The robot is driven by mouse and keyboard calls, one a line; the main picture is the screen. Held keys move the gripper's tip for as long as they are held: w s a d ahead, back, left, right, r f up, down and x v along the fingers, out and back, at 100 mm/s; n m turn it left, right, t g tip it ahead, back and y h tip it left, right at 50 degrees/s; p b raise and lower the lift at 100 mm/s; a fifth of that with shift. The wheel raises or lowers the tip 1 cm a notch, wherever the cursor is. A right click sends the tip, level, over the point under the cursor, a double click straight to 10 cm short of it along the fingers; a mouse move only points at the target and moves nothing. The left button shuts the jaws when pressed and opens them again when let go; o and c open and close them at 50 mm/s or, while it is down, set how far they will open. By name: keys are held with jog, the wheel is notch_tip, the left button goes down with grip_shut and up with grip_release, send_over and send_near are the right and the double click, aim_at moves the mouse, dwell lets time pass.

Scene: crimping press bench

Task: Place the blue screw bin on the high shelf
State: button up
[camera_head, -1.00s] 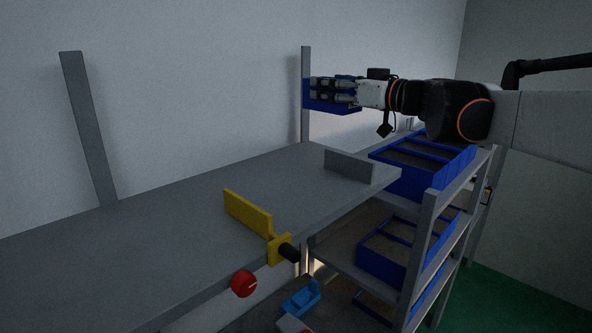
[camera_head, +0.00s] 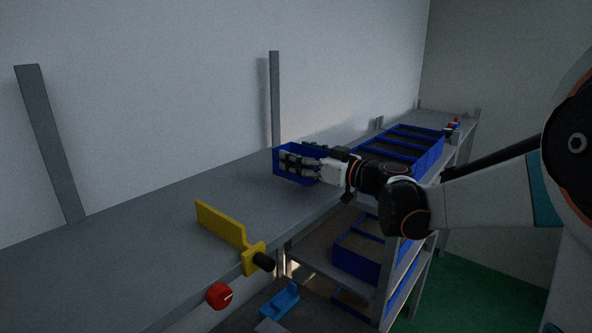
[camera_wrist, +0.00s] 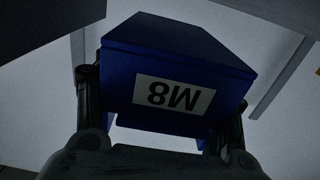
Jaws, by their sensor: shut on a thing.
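The blue screw bin (camera_head: 283,158) is at the right end of the long grey shelf board (camera_head: 130,225) in the head view. My gripper (camera_head: 300,164) covers part of the bin's near side and is shut on it. In the wrist view the bin (camera_wrist: 190,58) fills the space between the two fingers. Its white label (camera_wrist: 174,95) reads "M8", upside down in the picture. The bin looks close to the board's surface. I cannot tell whether its underside touches the board.
A yellow bracket (camera_head: 220,224) and a red knob (camera_head: 219,296) are at the board's front edge. More blue bins (camera_head: 405,148) stand on a rack at right, with another (camera_head: 358,250) lower down. A grey post (camera_head: 275,100) rises behind the bin.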

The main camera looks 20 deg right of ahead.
jog(key=shift+f, duration=1.95)
jog(key=shift+s, duration=0.1)
jog(key=shift+f, duration=0.1)
jog(key=o, duration=1.5)
jog(key=shift+c, duration=0.2)
jog(key=b+v, duration=0.2)
jog(key=v, duration=1)
jog(key=shift+r, duration=0.2)
